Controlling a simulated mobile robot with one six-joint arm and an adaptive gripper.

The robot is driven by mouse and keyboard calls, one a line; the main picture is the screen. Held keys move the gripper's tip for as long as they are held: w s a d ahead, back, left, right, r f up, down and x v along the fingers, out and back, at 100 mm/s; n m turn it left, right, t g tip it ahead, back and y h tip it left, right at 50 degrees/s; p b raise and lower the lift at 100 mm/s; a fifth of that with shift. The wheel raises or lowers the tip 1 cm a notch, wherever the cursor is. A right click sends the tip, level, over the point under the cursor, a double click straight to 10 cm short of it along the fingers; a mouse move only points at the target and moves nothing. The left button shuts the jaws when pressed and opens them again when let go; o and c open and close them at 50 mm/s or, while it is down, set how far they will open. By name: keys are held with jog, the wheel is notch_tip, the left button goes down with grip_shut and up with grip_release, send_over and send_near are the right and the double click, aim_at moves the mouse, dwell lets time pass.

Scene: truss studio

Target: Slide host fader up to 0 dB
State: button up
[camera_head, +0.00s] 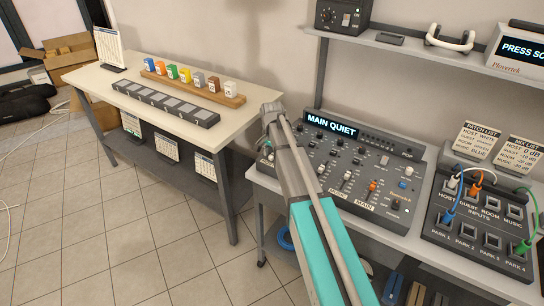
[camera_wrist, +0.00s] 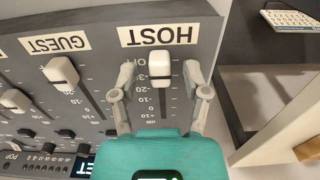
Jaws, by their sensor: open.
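The HOST fader (camera_wrist: 159,68) is a white cap on a dark vertical slot, below the upside-down HOST label (camera_wrist: 158,34) in the wrist view. The cap sits at the OFF end of its scale; the -30, -20 and +10 marks run below it toward my gripper's body. My gripper (camera_wrist: 159,80) is open, one finger on each side of the cap, with visible gaps. In the head view the mixer (camera_head: 340,152) stands on the right bench with its display reading MAIN QUIET (camera_head: 331,124). My arm hides the HOST fader there.
The GUEST fader (camera_wrist: 63,73) is beside HOST in the wrist view, with another white fader cap (camera_wrist: 15,100) farther left. A patch box (camera_head: 478,262) with coloured cables stands right of the mixer. A shelf (camera_head: 400,45) hangs above. A separate table (camera_head: 225,128) is at left.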

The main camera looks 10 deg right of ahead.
grip_shut()
dwell(0.3)
jog(key=w+d, duration=0.5)
jog(key=w, duration=0.1)
jog(key=shift+d, duration=0.3)
jog(key=shift+s, duration=0.1)
grip_release()
jog(key=shift+s, duration=0.1)
